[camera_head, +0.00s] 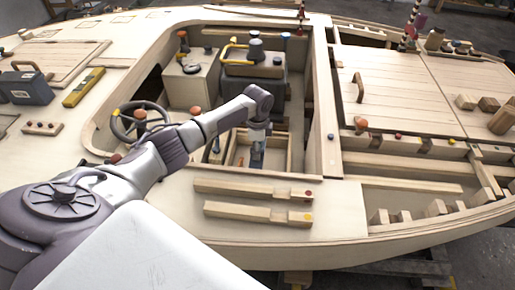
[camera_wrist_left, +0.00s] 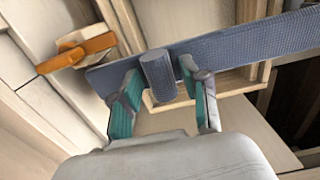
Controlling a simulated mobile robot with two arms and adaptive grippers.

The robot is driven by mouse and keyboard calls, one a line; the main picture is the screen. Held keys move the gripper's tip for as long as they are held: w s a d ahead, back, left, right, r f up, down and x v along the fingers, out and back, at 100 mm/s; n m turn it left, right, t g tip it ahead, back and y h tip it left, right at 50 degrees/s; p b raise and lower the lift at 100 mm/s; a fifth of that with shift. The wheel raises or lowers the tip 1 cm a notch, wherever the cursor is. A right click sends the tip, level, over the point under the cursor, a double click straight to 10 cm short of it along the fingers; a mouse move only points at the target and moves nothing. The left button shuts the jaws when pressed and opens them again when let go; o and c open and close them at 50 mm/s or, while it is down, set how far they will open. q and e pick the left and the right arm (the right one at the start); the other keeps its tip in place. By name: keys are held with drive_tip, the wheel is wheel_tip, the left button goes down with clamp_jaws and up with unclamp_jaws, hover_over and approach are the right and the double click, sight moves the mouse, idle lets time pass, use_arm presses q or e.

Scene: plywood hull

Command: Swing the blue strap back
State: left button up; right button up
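The blue strap (camera_wrist_left: 255,42) is a long, flat, textured blue-grey bar that crosses the left wrist view from mid-left to upper right. A short cylinder (camera_wrist_left: 160,76) of the same colour stands out from it. My left gripper (camera_wrist_left: 160,68) is open, with one teal-padded finger on each side of the cylinder and a gap on both sides. In the head view my left gripper (camera_head: 258,155) points down into a wooden box in the cockpit; the strap is not clear there. My right gripper is not in view.
An orange handle (camera_wrist_left: 80,50) on a wooden block lies left of the strap. In the head view a steering wheel (camera_head: 140,121) stands left of my arm, and two wooden bars (camera_head: 250,190) lie on the deck in front of the box. Cockpit walls surround the gripper.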

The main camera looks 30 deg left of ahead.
use_arm(q)
clamp_jaws()
drive_tip(key=shift+r, duration=0.1)
drive_tip(key=shift+w+a+r+p, duration=0.1)
drive_tip(key=shift+w+r+p, duration=0.15)
drive_tip(key=shift+r+p, duration=0.15)
drive_tip(key=r, duration=0.1)
drive_tip(key=w+r+p, duration=0.1)
drive_tip(key=r, duration=0.1)
drive_tip(key=w+a+r, duration=0.1)
drive_tip(key=shift+r, duration=0.2)
drive_tip(key=w+a+r+b, duration=0.2)
drive_tip(key=w+r, duration=0.2)
drive_tip(key=r, duration=0.1)
drive_tip(key=shift+b, duration=0.4)
drive_tip(key=shift+a+f, duration=0.1)
